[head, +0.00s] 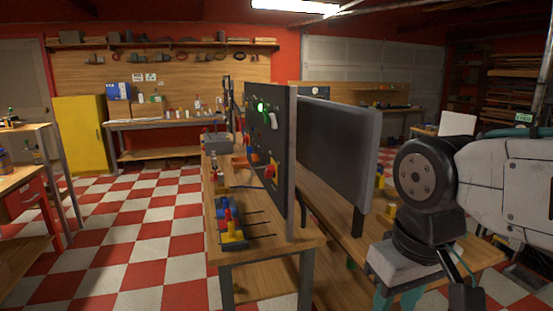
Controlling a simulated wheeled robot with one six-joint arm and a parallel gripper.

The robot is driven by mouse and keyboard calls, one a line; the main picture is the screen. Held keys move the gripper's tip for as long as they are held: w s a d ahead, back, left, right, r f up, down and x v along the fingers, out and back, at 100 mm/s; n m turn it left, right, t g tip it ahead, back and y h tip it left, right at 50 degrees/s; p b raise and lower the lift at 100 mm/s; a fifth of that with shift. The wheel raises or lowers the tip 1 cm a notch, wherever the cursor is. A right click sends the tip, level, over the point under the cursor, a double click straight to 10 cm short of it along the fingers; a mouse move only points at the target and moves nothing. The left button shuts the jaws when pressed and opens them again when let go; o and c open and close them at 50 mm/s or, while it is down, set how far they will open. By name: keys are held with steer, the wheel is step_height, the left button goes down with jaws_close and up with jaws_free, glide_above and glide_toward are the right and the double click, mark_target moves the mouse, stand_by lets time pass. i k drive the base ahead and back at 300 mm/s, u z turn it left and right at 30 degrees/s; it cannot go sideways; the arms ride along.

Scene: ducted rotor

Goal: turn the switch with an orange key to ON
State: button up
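A dark upright panel (283,190) stands on the wooden workbench (300,236) and is seen at a steep angle. A small orange-red part (271,170) on its face may be the switch with the orange key. It is too small and slanted to read its position or any ON mark. My gripper (397,299) is at the lower right, on the far side of the panels from the controls. Its teal fingers run off the bottom edge, so their tips and opening are hidden. Nothing held is visible.
A green light (261,107) and a pale lever (270,122) are on the same panel. A grey monitor-like board (340,150) stands between my arm and that panel. The checkered floor (140,240) at left is clear.

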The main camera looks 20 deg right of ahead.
mark_target(255, 157)
steer(key=k, duration=0.6)
steer(key=u, duration=0.65)
steer(key=i, duration=0.8)
steer(key=u, duration=0.7)
steer(key=i, duration=0.8)
steer(key=z, duration=0.85)
steer(key=i, duration=1.05)
steer(key=z, duration=0.85)
